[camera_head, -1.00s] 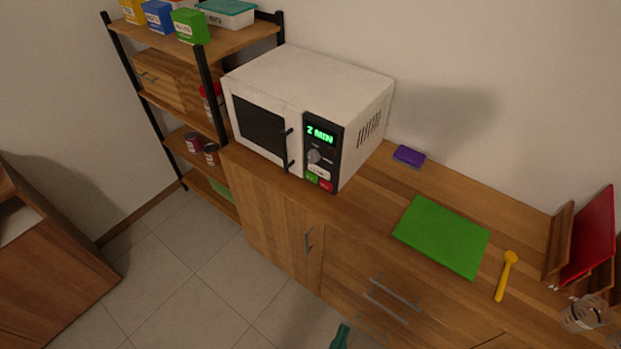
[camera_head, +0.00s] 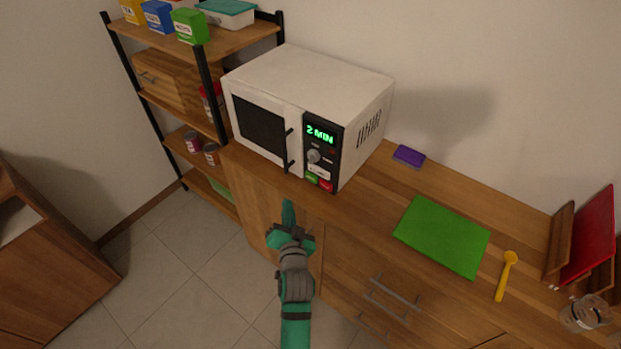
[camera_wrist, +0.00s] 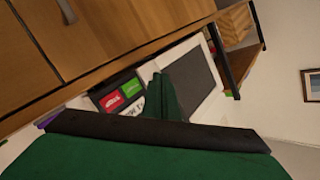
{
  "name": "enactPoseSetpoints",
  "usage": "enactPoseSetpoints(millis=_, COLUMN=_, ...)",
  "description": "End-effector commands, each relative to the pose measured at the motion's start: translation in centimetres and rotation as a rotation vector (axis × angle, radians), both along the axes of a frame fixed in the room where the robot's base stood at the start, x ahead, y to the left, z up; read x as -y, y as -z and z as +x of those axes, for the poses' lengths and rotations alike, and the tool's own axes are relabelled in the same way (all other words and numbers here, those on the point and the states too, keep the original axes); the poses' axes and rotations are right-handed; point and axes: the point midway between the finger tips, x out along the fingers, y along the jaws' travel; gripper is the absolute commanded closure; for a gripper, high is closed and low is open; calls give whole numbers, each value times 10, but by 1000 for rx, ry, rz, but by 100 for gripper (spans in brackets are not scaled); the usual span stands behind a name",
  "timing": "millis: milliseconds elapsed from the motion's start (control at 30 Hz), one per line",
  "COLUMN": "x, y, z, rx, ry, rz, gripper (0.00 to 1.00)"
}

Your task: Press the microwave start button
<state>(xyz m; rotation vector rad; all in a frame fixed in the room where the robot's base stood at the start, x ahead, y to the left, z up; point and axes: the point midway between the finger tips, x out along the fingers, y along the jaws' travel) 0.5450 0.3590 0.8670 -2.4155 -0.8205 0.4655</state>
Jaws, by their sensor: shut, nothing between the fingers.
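The white microwave (camera_head: 310,84) stands on the wooden counter, its door closed and its display reading "2 MIN". At the bottom of its black panel are a green button (camera_head: 311,178) and a red button (camera_head: 327,186). In the wrist view the green button (camera_wrist: 132,88) and red button (camera_wrist: 112,101) show beside a white button with partly hidden lettering. My gripper (camera_head: 288,204) is shut and empty, in front of the counter's cabinet, below and left of the buttons in the head view. It is apart from the microwave. In the wrist view my fingers (camera_wrist: 165,88) partly cover the panel.
A shelf (camera_head: 237,42) with boxes stands left of the microwave. A green board (camera_head: 442,235), purple sponge (camera_head: 409,156) and yellow spoon (camera_head: 506,276) lie on the counter (camera_head: 370,205) to the right. Cabinet handles (camera_head: 389,296) stick out below the counter.

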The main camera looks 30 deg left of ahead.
Motion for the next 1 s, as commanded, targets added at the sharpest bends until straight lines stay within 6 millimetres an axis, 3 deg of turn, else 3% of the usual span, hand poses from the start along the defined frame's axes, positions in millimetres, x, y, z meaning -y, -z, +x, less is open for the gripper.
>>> enactPoseSetpoints(millis=533, x=-5, y=-3, z=6, rx=-1, ry=-8, rz=3, gripper=100)
enactPoseSetpoints(millis=1000, x=-1, y=-3, z=61, rx=-1, ry=-7, rz=3, gripper=100)
